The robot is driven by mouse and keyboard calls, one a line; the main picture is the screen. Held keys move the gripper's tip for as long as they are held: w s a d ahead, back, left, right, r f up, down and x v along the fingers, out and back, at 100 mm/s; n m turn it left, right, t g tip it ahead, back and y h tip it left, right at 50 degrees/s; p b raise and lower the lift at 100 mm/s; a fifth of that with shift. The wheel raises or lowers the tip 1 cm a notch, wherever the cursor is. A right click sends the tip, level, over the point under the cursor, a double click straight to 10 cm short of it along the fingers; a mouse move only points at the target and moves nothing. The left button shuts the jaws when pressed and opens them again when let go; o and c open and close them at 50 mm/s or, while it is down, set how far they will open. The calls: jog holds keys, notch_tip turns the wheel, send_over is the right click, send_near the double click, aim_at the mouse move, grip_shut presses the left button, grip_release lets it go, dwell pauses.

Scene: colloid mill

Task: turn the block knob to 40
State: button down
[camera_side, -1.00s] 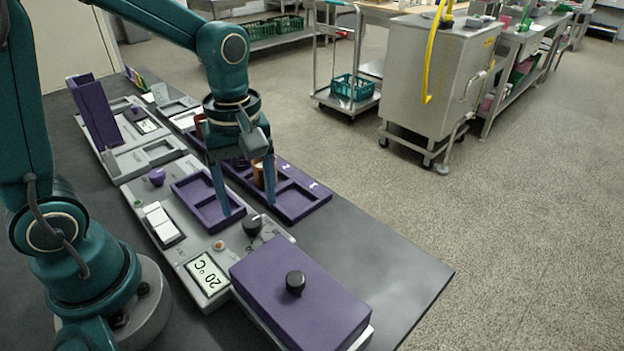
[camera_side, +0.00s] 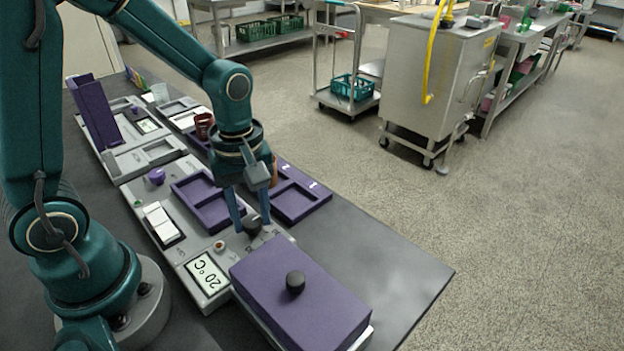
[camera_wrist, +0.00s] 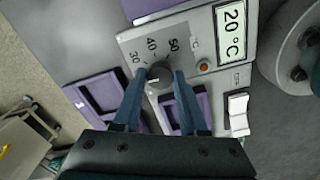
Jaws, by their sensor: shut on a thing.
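The block knob (camera_wrist: 158,76) is a dark round dial with a white pointer mark, on a grey panel with a scale printed 30, 40 and 50. In the wrist view its pointer is on the left, near the 30 side. My gripper (camera_wrist: 160,80) is shut on the knob, with one blue finger on each side. In the side view my gripper (camera_side: 253,224) points down at the knob (camera_side: 252,226), partly hidden by the fingers. The display (camera_side: 207,275) reads 20 °C, and so does the display in the wrist view (camera_wrist: 232,28).
A purple block (camera_side: 300,300) with a black knob on top (camera_side: 295,282) stands in front of the dial. Purple trays (camera_side: 298,205) lie behind it. White switches (camera_side: 160,222) and a purple knob (camera_side: 156,176) are to the left. The table's right side is clear.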

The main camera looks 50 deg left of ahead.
jog(key=m, duration=0.8)
jog(key=shift+m, duration=0.3)
jog(key=m, duration=0.4)
jog(key=shift+m, duration=2.5)
jog(key=shift+c, duration=2.2)
grip_release()
